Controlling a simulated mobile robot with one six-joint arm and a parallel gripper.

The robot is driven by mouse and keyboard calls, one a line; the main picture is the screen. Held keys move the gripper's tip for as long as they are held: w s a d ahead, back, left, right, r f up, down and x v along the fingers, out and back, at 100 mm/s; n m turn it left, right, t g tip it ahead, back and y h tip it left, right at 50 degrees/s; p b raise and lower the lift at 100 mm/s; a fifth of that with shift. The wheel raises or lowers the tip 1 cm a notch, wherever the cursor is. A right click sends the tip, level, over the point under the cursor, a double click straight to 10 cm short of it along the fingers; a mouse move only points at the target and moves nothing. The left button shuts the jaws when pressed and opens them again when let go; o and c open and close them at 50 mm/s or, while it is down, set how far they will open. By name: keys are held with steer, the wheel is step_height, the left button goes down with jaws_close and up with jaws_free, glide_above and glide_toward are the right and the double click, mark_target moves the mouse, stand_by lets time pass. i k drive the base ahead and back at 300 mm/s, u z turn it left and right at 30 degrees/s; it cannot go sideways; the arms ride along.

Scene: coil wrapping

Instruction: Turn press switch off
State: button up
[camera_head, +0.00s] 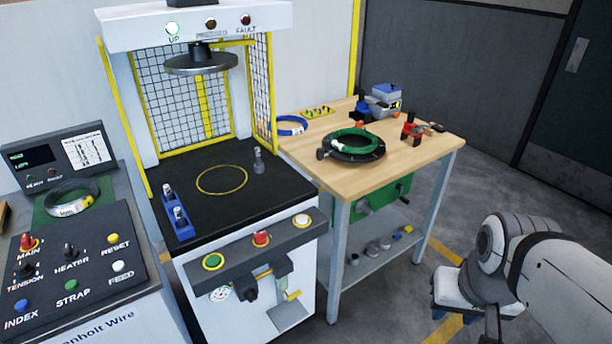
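The press (130,120) stands in the middle left, with its round pressing plate (200,62) raised above the black bed (265,180). The UP lamp (172,28) is lit; the PRESSED lamp (210,23) and FAULT lamp (245,19) look dark. The press's front panel carries a green button (213,261), a red button (261,238) and a white button (301,220). Below it is a black knob-like part (251,291), which may be the switch; its setting is too small to tell. My arm is at the lower right, away from the press. My gripper is not clearly visible.
A control console (90,255) with MAIN, TENSION and HEATER knobs stands left of the press. A wooden workbench (430,155) with a green-wrapped coil (357,140) stands to the right. Grey floor (400,290) lies open between the bench and my arm.

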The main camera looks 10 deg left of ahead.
mark_target(260, 238)
steer(key=u, duration=0.4)
steer(key=i, duration=0.85)
steer(key=u, duration=0.65)
